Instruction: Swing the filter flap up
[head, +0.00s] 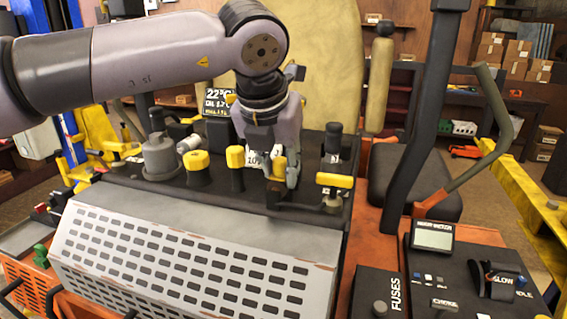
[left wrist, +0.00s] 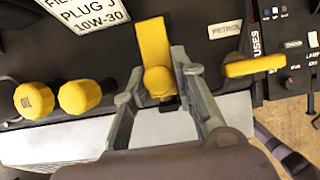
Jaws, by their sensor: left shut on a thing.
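My left gripper (head: 281,172) reaches down over the engine deck. It is shut on a yellow piece (left wrist: 153,40), which looks like the filter flap, with a rounded knob end (left wrist: 158,80) between the two fingers. In the head view a bit of yellow (head: 280,163) shows between the fingers; the rest is hidden by the gripper. I cannot tell how far the flap is raised. My right gripper is in neither view.
Yellow knobs (head: 197,160) stand left of the gripper, one marked OIL (left wrist: 34,98). A yellow handle (head: 335,180) stands close on the right, near a PETROL label (left wrist: 224,29). The grey slotted cover (head: 190,205) lies in front. A seat (head: 330,60) is behind.

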